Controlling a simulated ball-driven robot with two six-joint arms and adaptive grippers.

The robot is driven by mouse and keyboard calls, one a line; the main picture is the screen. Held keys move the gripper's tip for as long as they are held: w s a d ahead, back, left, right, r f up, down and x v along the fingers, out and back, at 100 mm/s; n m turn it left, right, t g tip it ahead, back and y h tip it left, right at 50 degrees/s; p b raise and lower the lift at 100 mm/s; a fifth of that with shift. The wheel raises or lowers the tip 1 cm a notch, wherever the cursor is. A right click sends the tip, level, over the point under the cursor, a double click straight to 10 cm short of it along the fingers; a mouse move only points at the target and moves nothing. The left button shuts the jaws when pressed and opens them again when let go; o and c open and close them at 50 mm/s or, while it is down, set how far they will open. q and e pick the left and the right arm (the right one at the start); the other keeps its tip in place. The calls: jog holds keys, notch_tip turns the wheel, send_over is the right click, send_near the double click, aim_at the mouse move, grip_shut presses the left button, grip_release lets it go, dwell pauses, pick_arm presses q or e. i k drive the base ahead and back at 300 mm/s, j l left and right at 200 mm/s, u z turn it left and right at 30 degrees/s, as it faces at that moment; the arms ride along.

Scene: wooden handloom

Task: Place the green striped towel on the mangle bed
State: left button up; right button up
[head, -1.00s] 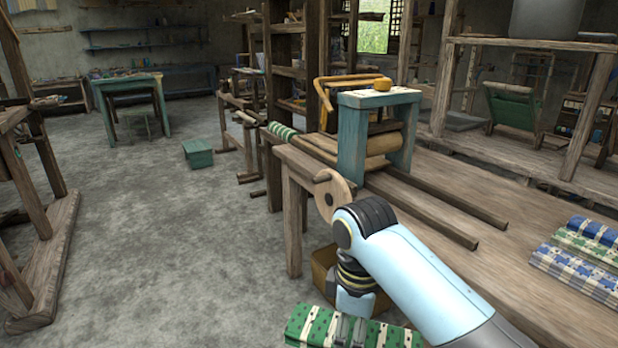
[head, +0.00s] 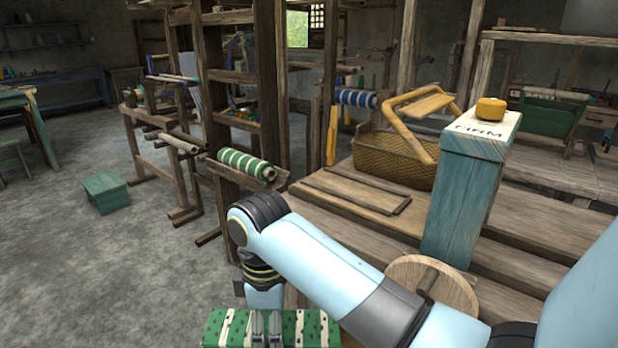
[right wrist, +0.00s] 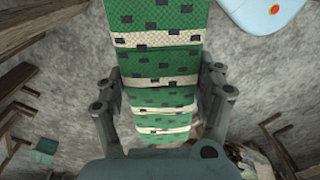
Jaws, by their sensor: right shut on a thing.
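The green striped towel (head: 225,328) is a folded green strip with cream bands and dark specks, at the bottom of the head view. My right gripper (head: 266,322) is shut on it and holds it beside the bench, over the floor. In the right wrist view the towel (right wrist: 155,65) runs between the two fingers of my right gripper (right wrist: 160,85). The mangle's teal post (head: 468,190) and round wooden wheel (head: 434,288) stand to the right. A flat framed board (head: 350,190), perhaps the mangle bed, lies left of the post. My left gripper is not in view.
A wicker basket (head: 395,160) stands behind the board. A yellow-orange round object (head: 490,108) sits on the post. A green-and-white striped roll (head: 245,165) lies at the bench's far left. A green stool (head: 105,192) stands on the open floor at left.

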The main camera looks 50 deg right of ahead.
aim_at(357, 191)
jog(key=i, duration=2.15)
jog(key=i+z, duration=0.15)
jog(key=z, duration=0.3)
jog(key=i+z, duration=0.1)
jog(key=z, duration=0.3)
jog(key=i+j+z, duration=0.15)
jog(key=z, duration=0.3)
jog(key=i+j+z, duration=0.1)
jog(key=z, duration=0.35)
